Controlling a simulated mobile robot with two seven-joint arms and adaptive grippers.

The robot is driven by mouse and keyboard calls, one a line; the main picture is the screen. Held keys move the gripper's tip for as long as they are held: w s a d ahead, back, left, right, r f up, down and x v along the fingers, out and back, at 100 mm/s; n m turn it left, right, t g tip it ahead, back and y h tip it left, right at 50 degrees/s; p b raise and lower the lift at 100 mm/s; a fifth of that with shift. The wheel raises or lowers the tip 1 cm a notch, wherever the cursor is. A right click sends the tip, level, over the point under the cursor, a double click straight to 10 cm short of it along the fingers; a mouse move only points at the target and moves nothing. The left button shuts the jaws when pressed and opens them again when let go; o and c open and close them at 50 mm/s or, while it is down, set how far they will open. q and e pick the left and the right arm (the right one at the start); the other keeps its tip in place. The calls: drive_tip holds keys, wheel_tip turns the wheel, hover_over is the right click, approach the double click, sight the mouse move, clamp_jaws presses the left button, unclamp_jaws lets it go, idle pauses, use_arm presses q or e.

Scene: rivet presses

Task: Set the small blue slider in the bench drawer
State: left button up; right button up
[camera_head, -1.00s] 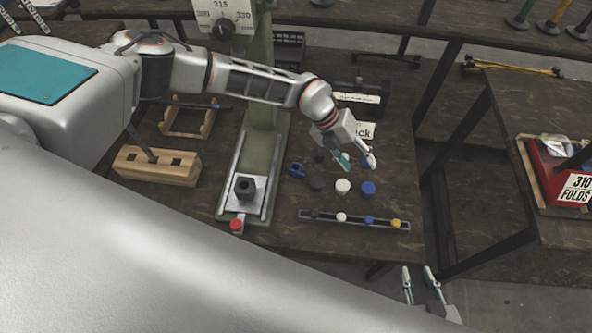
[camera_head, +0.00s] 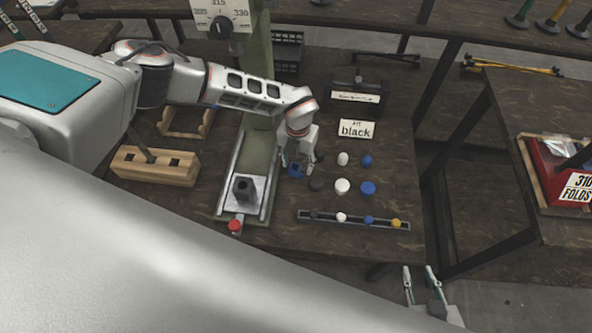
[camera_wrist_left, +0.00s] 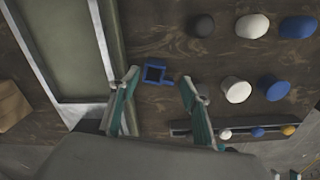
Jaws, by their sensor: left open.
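The small blue slider (camera_head: 296,171), a square frame with a hole and a short tab, lies on the dark bench right of the green press. It also shows in the left wrist view (camera_wrist_left: 154,73). My left gripper (camera_head: 297,167) points down over it, open, with its fingers (camera_wrist_left: 159,78) apart on either side of the slider in the picture. I cannot tell the height left between them. My right gripper (camera_head: 421,280) is open and empty at the bottom right, off the bench. I cannot make out a bench drawer clearly.
The press bed (camera_head: 243,187) with a dark block stands close left. White (camera_head: 342,187), blue (camera_head: 368,188) and black caps stand right. A slotted rail (camera_head: 355,220) with small coloured knobs lies in front. A "black" card (camera_head: 357,129) and a labelled dark box (camera_head: 357,97) are behind.

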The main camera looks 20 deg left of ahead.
sight(298, 171)
use_arm(q)
wheel_tip(298, 171, down, 4)
drive_tip(key=shift+r+b, duration=0.1)
drive_tip(key=shift+b, duration=0.35)
drive_tip(key=shift+r, duration=0.15)
drive_tip(key=c, duration=0.8)
